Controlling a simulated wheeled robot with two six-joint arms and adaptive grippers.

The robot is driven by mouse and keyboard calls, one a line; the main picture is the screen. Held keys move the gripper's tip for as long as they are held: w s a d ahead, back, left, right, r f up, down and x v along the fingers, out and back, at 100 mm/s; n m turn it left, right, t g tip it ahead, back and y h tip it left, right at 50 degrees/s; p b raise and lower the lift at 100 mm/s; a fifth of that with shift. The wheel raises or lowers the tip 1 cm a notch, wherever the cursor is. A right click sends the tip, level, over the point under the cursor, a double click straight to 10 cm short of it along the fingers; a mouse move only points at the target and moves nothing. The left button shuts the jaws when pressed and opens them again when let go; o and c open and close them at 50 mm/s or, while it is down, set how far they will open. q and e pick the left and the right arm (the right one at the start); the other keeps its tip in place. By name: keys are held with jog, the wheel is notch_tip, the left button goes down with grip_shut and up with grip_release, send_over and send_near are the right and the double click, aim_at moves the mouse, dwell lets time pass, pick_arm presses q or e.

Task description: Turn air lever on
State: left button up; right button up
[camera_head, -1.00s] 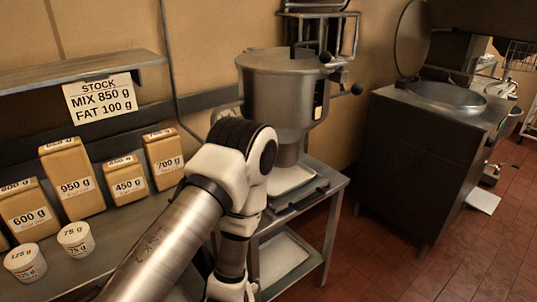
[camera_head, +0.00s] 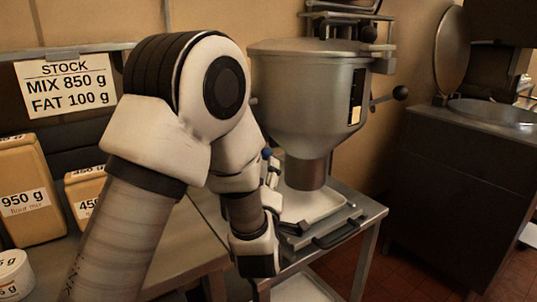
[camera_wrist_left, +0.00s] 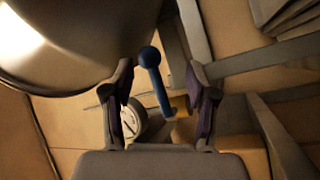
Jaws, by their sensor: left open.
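The air lever is a blue rod with a ball end. It stands between my open fingers in the left wrist view (camera_wrist_left: 158,80), apart from both of them. Only a small blue ball of it (camera_head: 267,153) shows in the head view, beside the steel hopper. My left gripper (camera_wrist_left: 160,68) is open around the lever. In the head view the left gripper (camera_head: 271,172) is small and partly hidden by my own wrist. The lever's base is partly in view near a yellow fitting (camera_wrist_left: 180,104). My right gripper is not in view.
A steel hopper (camera_head: 305,90) stands on a metal stand (camera_head: 352,222) close to my left gripper. A round gauge (camera_wrist_left: 132,120) sits beside the lever. Labelled flour bags (camera_head: 25,165) and a tub (camera_head: 12,272) are on the left bench. A dark cabinet (camera_head: 445,185) is at right.

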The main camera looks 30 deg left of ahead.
aim_at(266, 158)
pick_arm(q)
jog(key=r, duration=0.1)
jog(key=w+r, duration=0.1)
jog(key=r, duration=0.1)
jog(key=shift+w+a+p, duration=0.2)
jog(key=shift+a+p, duration=0.2)
jog(key=w, duration=0.1)
jog(key=w+a, duration=0.2)
jog(key=shift+w+a+f, duration=0.1)
jog(key=shift+w+f, duration=0.15)
jog(key=shift+w, duration=0.05)
jog(key=shift+s+r, duration=0.15)
jog(key=shift+r, duration=0.1)
jog(key=shift+f, duration=0.1)
grip_shut()
